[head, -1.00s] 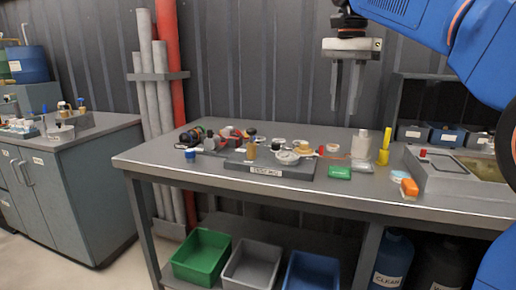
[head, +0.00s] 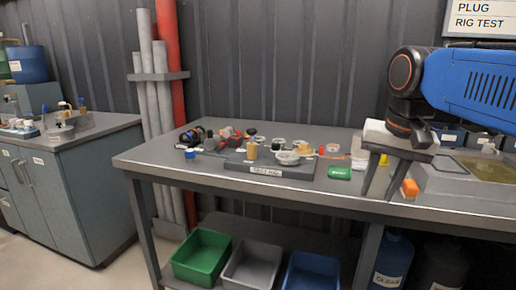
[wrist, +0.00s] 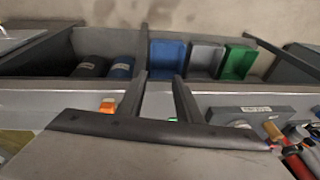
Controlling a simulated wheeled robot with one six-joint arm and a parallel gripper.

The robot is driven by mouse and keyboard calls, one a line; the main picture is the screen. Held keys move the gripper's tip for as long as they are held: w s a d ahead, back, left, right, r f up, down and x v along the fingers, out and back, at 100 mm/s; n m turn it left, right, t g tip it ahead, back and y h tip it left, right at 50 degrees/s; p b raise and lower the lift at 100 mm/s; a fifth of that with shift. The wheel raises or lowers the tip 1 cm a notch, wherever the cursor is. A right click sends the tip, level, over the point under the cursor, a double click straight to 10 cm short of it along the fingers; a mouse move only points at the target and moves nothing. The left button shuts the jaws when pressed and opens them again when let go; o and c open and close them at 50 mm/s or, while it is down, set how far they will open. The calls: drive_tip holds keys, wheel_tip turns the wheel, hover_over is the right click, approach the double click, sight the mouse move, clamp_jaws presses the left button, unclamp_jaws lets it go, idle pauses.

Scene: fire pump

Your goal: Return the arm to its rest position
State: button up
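My blue arm (head: 470,88) reaches in from the right in the head view. My gripper (head: 378,196) points down over the front right part of the grey workbench (head: 225,195). Its two dark fingers are apart with nothing between them. In the wrist view the fingers of my gripper (wrist: 159,78) also stand apart and empty, with the bench's front edge behind them. The gripper partly hides the white bottle (head: 358,145) and the yellow object behind it.
A grey fixture block (head: 270,171) with several small parts lies left of the gripper. A green block (head: 339,173) and an orange-and-white block (head: 409,188) are close by. A grey basin (head: 460,178) stands right. Green (head: 202,254), grey and blue bins sit below.

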drive_tip(key=s+d+f+n+t, duration=0.1)
drive_tip(key=s+f+n, duration=0.1)
drive_tip(key=s+f, duration=0.4)
drive_tip(key=s+d+f+n+t, duration=0.1)
drive_tip(key=s+f, duration=0.5)
drive_tip(key=f, duration=0.8)
drive_tip(key=shift+s+d+f+n, duration=0.15)
drive_tip(key=shift+s+d+n, duration=0.1)
drive_tip(key=shift+n, duration=0.45)
drive_tip(key=shift+a, duration=0.15)
